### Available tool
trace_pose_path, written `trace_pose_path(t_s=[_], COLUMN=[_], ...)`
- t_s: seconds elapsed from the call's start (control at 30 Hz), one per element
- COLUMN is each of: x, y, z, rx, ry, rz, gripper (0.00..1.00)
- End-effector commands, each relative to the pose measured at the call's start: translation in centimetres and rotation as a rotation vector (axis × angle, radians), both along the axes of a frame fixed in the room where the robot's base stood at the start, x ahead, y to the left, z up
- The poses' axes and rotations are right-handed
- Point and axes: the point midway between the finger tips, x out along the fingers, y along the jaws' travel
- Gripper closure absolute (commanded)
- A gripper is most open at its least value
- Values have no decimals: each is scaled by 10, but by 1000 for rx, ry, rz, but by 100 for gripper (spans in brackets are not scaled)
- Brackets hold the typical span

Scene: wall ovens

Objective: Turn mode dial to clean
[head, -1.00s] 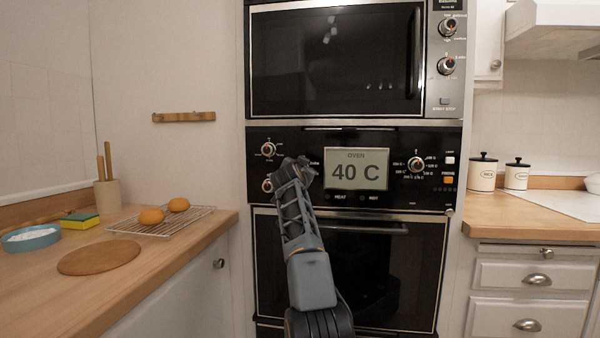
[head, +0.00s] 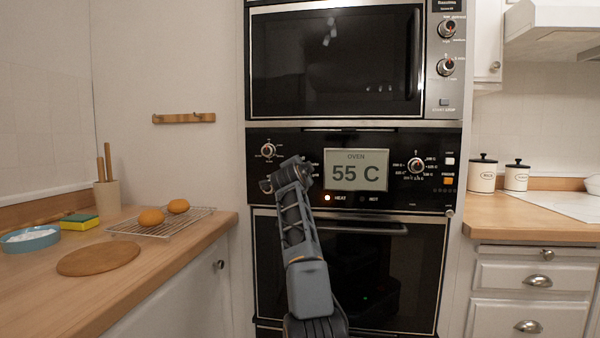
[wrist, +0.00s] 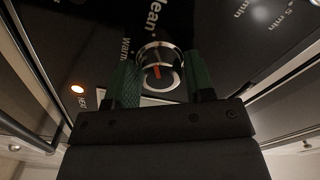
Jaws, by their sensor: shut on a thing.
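A round dial (wrist: 160,62) with a silver rim and a red mark sits between the green fingers of my gripper (wrist: 160,82) in the wrist view. The fingers are shut on it from both sides. The word "clean" (wrist: 156,17) is printed above the dial, partly cut off, with "warm" to its left. In the head view my gripper (head: 292,172) is at the oven panel's left part and hides the held dial.
The oven display (head: 357,177) reads 55 C, and the red HEAT light (head: 327,197) is lit. Other dials are at the upper left (head: 268,150) and right (head: 416,165) of the panel. The oven door handle (head: 365,229) runs below. A counter (head: 150,290) is at left.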

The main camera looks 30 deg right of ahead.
Motion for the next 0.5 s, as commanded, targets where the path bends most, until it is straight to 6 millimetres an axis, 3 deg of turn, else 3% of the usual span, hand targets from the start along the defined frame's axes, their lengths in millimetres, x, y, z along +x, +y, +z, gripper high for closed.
trace_pose_path(t_s=[0.47, 0.5], x=[0, 0], y=[0, 0], z=[2, 2], rx=[5, 5], ry=[-13, -12], rz=[2, 2], gripper=[75, 48])
